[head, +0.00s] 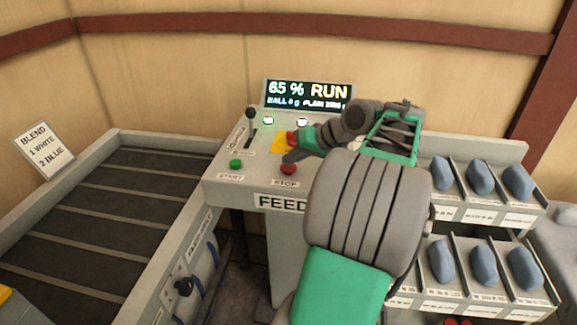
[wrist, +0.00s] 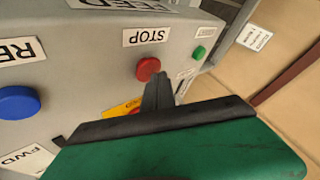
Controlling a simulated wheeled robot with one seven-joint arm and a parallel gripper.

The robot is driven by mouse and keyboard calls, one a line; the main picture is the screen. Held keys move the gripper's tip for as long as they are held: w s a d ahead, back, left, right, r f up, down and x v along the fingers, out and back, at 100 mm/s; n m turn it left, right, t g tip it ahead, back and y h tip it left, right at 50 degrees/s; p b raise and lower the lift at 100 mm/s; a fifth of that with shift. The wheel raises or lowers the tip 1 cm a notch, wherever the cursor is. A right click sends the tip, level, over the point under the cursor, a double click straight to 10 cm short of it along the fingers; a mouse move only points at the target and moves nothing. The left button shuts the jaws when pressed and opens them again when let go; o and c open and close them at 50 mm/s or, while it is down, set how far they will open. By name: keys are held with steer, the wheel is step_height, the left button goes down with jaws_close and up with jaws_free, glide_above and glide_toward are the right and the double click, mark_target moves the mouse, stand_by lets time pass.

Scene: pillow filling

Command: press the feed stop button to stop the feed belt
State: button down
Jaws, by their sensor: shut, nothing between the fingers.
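The red feed stop button (head: 288,170) sits on the front part of the grey feed console (head: 225,186), above a STOP label. It also shows in the wrist view (wrist: 148,69). My gripper (head: 290,157) is shut and empty, with its dark tips right beside the button, on the display side. In the wrist view the fingertips (wrist: 158,78) overlap the button's lower right edge. I cannot tell whether they touch it. The display (head: 307,94) reads 65 % RUN. The feed belt (head: 100,215) lies at the left; its motion cannot be told.
A green START button (head: 236,163) and a black lever (head: 251,125) are left of the stop button. A second red button (head: 291,137) on a yellow plate sits behind my gripper. A blue button (wrist: 18,102) shows in the wrist view. Bins of blue pillows (head: 481,177) stand right.

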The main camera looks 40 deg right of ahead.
mark_target(292, 168)
steer(key=shift+f, duration=0.25)
steer(key=shift+r, duration=0.1)
stand_by(0.3)
steer(key=shift+r+p, duration=0.85)
steer(key=shift+p, duration=0.05)
step_height(292, 168, up, 5)
steer(key=p, duration=0.5)
steer(key=shift+r, duration=0.1)
